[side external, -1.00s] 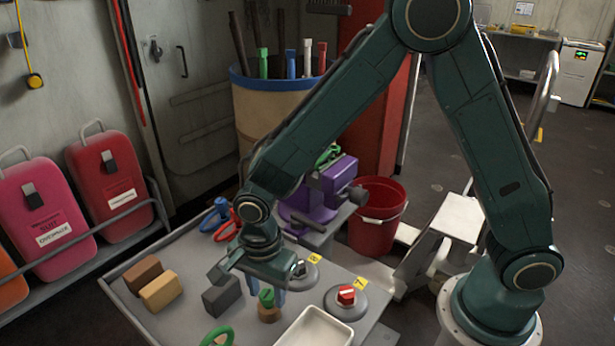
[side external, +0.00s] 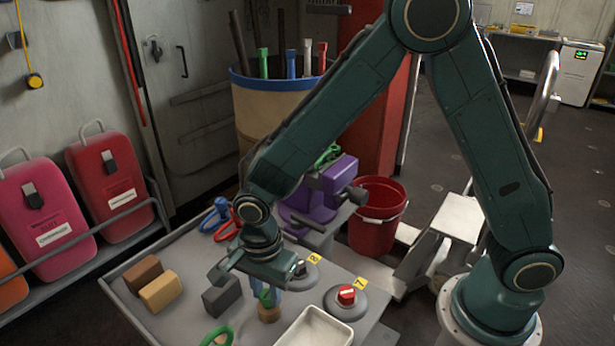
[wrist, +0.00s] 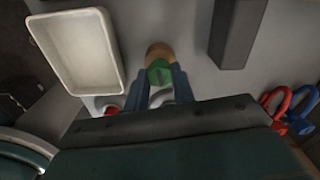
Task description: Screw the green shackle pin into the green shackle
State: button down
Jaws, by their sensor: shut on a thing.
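The pin's lower part is hidden. A green shackle (side external: 328,156) is at the top of the purple vise (side external: 334,182), partly behind my arm. Another green loop (side external: 217,336) lies at the bench's front edge, partly cut off.
A white tray (side external: 314,335) is close right of the holder. A dark block (side external: 221,295) is close left, with brown and tan blocks (side external: 158,292) beyond. Two round bases with knobs (side external: 346,299) stand right and behind. Blue and red shackles (side external: 226,229) lie at the back.

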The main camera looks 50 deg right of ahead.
jog(key=shift+r, duration=0.15)
jog(key=shift+r, duration=1.25)
jog(key=shift+r, duration=0.25)
jog(key=shift+r, duration=9.95)
jog(key=w+d, duration=0.3)
jog(key=d, duration=0.9)
jog(key=w+d, duration=0.4)
jog(key=d, duration=0.9)
jog(key=w+d, duration=0.3)
jog(key=d, duration=0.9)
jog(key=shift+f, duration=2.45)
